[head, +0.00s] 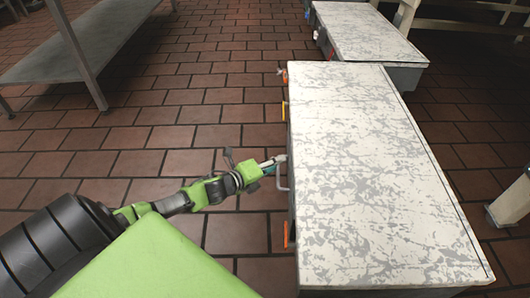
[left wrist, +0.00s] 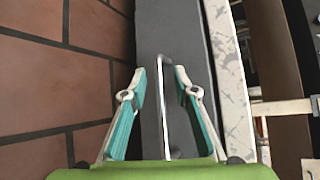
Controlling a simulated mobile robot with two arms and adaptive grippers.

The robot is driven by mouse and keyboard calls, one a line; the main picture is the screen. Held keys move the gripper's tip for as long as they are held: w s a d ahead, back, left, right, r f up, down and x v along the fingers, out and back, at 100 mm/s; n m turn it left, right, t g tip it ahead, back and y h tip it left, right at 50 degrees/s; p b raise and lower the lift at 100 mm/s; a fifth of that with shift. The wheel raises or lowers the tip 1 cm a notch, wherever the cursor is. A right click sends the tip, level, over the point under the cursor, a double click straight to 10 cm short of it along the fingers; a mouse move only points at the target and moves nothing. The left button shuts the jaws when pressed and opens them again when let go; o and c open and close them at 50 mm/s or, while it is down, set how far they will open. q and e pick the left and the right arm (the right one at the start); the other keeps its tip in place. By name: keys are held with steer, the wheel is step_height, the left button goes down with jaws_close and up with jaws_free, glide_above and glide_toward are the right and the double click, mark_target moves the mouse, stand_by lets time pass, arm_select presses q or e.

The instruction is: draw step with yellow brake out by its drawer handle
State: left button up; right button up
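The near step (head: 375,170) is a long low unit with a worn white top and grey sides. On its left side are a yellow brake (head: 284,110) and a pale bar drawer handle (head: 283,180). My left gripper (head: 275,162) is at that side, by the far part of the handle. In the left wrist view my left gripper (left wrist: 160,75) is open, its teal-lined fingers on either side of the metal handle bar (left wrist: 164,110), with gaps both sides. The drawer front (left wrist: 150,30) is dark grey. My right gripper is not in view.
An orange piece (head: 286,235) is on the step's near left side. A second white-topped unit (head: 365,32) stands beyond the step. A grey metal table (head: 90,40) is at the far left. The brick-tiled floor (head: 170,137) left of the step is clear around my arm.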

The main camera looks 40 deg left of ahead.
arm_select(q)
steer(key=v, duration=1.1)
steer(key=shift+s, duration=0.2)
